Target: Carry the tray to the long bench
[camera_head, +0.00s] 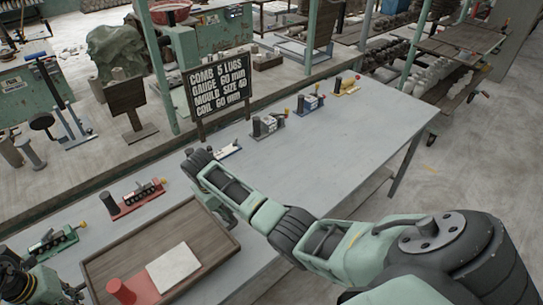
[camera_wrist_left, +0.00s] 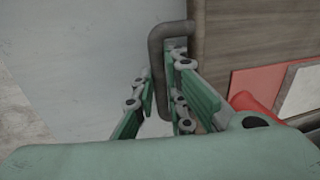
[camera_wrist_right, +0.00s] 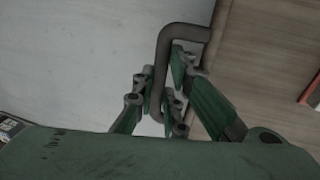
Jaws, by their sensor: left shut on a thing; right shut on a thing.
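The wooden tray (camera_head: 165,235) is at the lower left of the head view, over the near part of the long grey bench (camera_head: 315,145). I cannot tell whether it rests on the bench or hangs just above. It carries a red mat (camera_head: 148,288), a pale slab (camera_head: 174,267) and a red cylinder (camera_head: 120,291). My right gripper (camera_wrist_right: 160,100) is shut on the tray's dark bent handle (camera_wrist_right: 162,48) at its right end. My left gripper (camera_wrist_left: 163,105) is shut on the matching handle (camera_wrist_left: 156,58) at the other end. In the head view, the arm hides the right handle.
Along the bench's back edge stand several small fixtures, including a red one (camera_head: 138,198), a green one (camera_head: 52,240) and a yellow one (camera_head: 346,86). A black sign (camera_head: 216,88) stands behind it. Racks (camera_head: 445,70) stand beyond.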

